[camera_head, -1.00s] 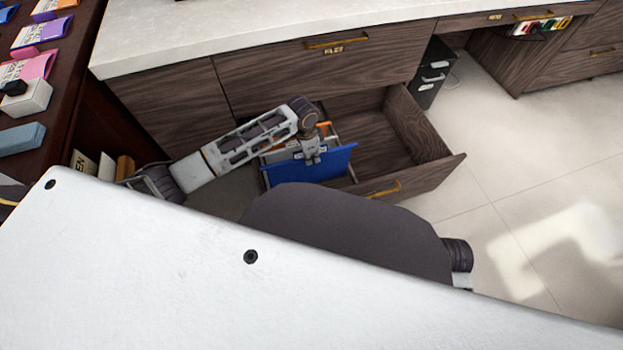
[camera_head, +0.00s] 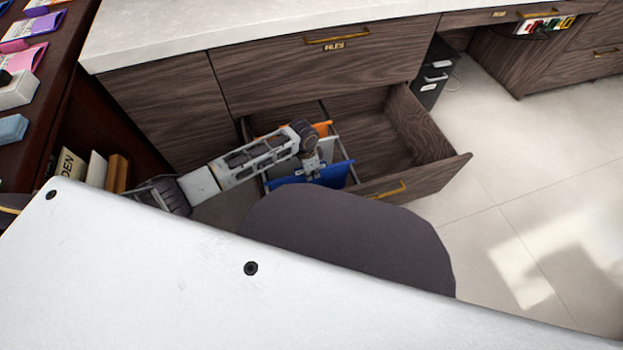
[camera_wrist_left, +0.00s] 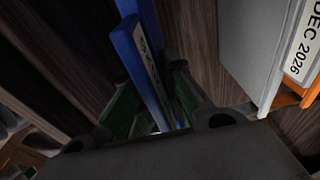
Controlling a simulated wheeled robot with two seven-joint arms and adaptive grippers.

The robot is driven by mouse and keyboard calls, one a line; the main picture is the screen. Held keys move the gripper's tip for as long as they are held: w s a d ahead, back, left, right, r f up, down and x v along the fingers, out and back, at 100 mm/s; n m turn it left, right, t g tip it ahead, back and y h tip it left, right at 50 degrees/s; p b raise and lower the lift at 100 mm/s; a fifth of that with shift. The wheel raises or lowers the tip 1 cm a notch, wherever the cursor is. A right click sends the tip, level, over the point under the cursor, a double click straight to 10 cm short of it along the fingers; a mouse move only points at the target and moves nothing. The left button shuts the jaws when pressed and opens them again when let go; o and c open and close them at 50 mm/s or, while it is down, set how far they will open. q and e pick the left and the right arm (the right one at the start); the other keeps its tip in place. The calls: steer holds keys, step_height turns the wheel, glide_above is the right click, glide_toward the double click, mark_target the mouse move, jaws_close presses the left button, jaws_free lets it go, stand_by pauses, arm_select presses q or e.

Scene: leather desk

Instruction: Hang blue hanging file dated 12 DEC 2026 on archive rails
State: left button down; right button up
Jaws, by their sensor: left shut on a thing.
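My left gripper (camera_head: 313,175) is shut on the blue hanging file (camera_head: 340,176) at the front of the open drawer. In the left wrist view the blue file (camera_wrist_left: 146,58) stands between the green-padded fingers (camera_wrist_left: 155,112); its white label is too oblique to read. A grey file (camera_wrist_left: 262,45) and an orange file (camera_wrist_left: 307,92) stand to the right there, with a label ending "DEC 2026". In the head view the orange file (camera_head: 322,127) is behind the gripper. A pale rail (camera_head: 347,165) runs beside the blue file; whether its hooks touch the rails is hidden.
The open wooden drawer (camera_head: 425,125) has an empty right part. A dark shelf at left holds several coloured packets (camera_head: 25,58) and a blue block (camera_head: 12,128). Upright books (camera_head: 97,170) stand below it. Light floor (camera_head: 540,190) is clear at right.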

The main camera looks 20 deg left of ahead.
mark_target(310, 183)
arm_select(q)
step_height(310, 183, down, 4)
steer(key=shift+f+b, duration=0.1)
steer(key=shift+b, duration=0.9)
steer(key=shift+f, duration=0.1)
steer(key=c, duration=1.5)
jaws_free()
